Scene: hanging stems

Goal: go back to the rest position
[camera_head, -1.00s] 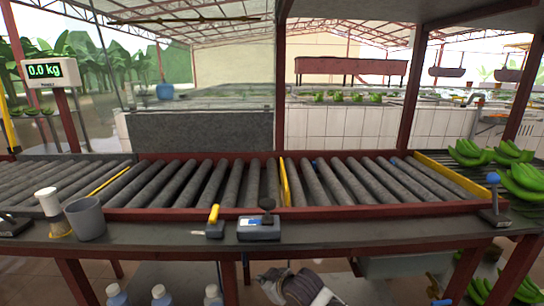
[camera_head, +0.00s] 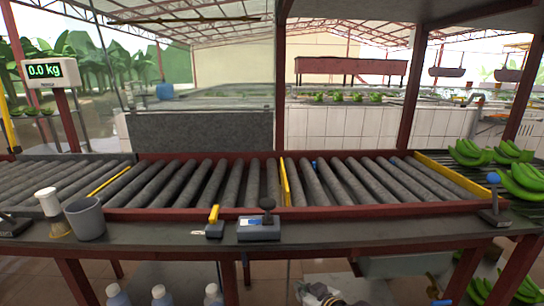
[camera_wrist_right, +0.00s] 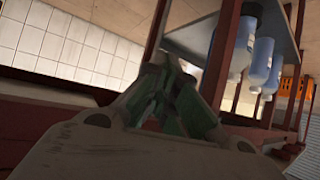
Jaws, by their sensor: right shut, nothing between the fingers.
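My right gripper (camera_wrist_right: 168,72) shows in the wrist view with its green-grey fingers together and nothing between them. In the head view, part of my right arm or gripper (camera_head: 325,294) shows at the bottom edge, below the front of the bench, mostly cut off. My left gripper is not in view.
The roller conveyor (camera_head: 228,183) runs across the bench, with a grey cup (camera_head: 86,220) and a grey-blue device (camera_head: 258,228) on its front ledge. Blue bottles (camera_wrist_right: 235,42) stand on a shelf under it. Green bananas (camera_head: 520,183) lie at the right.

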